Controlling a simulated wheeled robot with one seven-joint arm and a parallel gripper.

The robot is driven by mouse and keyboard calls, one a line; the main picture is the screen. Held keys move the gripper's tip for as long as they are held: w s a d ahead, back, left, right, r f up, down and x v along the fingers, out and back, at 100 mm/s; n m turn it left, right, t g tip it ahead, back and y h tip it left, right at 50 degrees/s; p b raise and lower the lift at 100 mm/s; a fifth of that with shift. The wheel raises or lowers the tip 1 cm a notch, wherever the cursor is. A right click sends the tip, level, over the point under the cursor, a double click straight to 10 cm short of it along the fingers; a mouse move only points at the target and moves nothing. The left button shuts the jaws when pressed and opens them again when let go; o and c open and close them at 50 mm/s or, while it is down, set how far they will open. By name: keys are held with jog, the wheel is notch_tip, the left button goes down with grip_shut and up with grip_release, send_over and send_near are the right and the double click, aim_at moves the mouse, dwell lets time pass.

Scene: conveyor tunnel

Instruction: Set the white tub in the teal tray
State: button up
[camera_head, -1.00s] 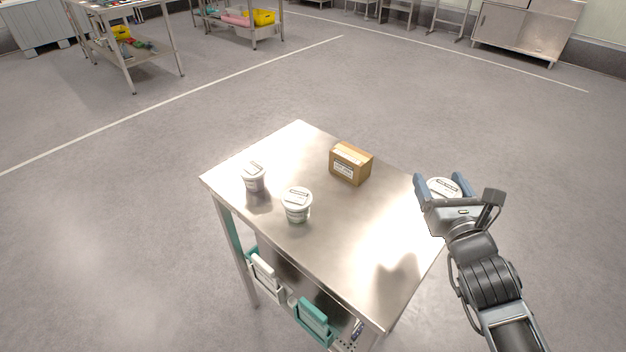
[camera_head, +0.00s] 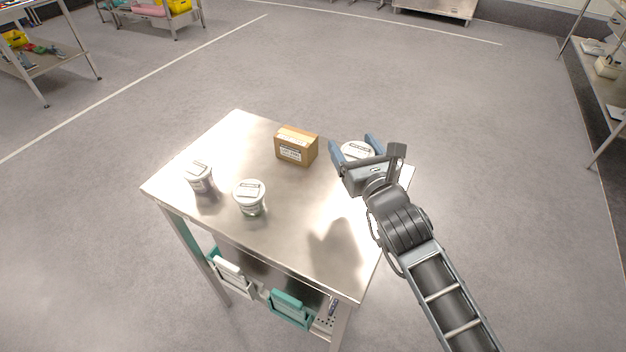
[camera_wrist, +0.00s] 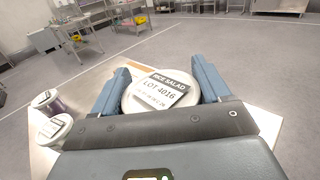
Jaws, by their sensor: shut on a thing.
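My gripper (camera_head: 354,144) is shut on a white tub (camera_head: 357,152) with a white lid, over or near the right end of the steel table. In the wrist view the lid (camera_wrist: 150,102) sits between both fingers, with a label reading "RICE SALAD LOT 4016". Two similar white-lidded tubs stand on the table: one at the left (camera_head: 199,177) and one nearer the front (camera_head: 250,197). No teal tray shows on the tabletop. Teal containers, one at the front (camera_head: 290,308), show under the table, partly hidden; I cannot tell if one is the tray.
A cardboard box (camera_head: 297,146) stands on the steel table (camera_head: 285,238), left of my gripper. The tabletop's front middle is clear. A shelf rack (camera_head: 606,100) stands at the far right, and a workbench (camera_head: 50,62) at the far left. Open floor surrounds the table.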

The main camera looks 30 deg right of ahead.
jog(key=a+f+b, duration=0.1)
jog(key=a, duration=0.1)
jog(key=w+a+f+b, duration=0.1)
jog(key=a+f, duration=0.1)
jog(key=w+a+f+b, duration=0.1)
jog(key=a, duration=0.2)
jog(key=shift+w+a+f, duration=0.1)
jog(key=shift+w+f, duration=0.15)
jog(key=shift+f, duration=0.1)
jog(key=shift+w+a+f, duration=0.1)
jog(key=shift+a, duration=0.25)
jog(key=shift+f+b, duration=1.55)
jog(key=shift+f, duration=0.35)
jog(key=shift+f, duration=0.2)
jog(key=o, duration=1.5)
jog(key=shift+r, duration=0.1)
